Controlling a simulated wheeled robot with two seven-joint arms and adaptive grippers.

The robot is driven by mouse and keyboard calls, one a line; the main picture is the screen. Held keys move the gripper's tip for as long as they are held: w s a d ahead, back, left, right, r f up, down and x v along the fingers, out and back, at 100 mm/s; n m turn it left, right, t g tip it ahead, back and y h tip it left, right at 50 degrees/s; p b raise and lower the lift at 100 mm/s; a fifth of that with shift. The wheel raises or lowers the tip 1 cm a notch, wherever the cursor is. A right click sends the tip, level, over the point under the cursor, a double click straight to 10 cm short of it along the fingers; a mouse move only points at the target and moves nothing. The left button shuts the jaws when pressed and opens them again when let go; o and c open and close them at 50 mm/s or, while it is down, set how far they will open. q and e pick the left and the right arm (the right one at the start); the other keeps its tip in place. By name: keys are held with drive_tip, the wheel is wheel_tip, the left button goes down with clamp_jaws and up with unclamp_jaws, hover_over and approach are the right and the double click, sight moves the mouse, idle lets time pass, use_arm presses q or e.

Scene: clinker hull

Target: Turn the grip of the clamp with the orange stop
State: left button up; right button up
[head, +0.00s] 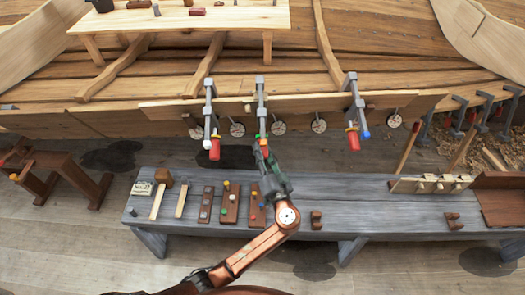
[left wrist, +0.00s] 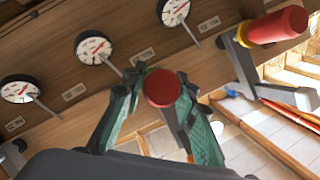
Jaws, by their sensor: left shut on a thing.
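Three grey clamps hang on the hull plank in the head view: a left one (head: 209,105), a middle one (head: 261,95) and a right one (head: 354,100). The left clamp has a red grip (head: 214,149) and a pale stop (head: 207,144); the right clamp has a red grip (head: 352,139) and a blue stop (head: 366,135). My left gripper (head: 264,152) is at the lower end of the middle clamp. In the left wrist view, my left gripper (left wrist: 162,100) is shut on a red grip (left wrist: 162,88), seen end-on. An orange piece (left wrist: 181,132) shows below it. My right gripper is out of view.
Round dials (head: 237,129) line the plank between the clamps. A grey bench (head: 380,205) below carries mallets, peg boards (head: 230,203) and small brown blocks. In the left wrist view, a neighbouring clamp's red grip (left wrist: 278,25) with a yellow collar is close on the right.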

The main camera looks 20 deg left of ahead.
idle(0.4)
use_arm(q)
drive_tip(key=o, duration=1.2)
drive_tip(key=shift+c, duration=0.2)
drive_tip(key=shift+d, duration=0.1)
drive_tip(key=v, duration=1.2)
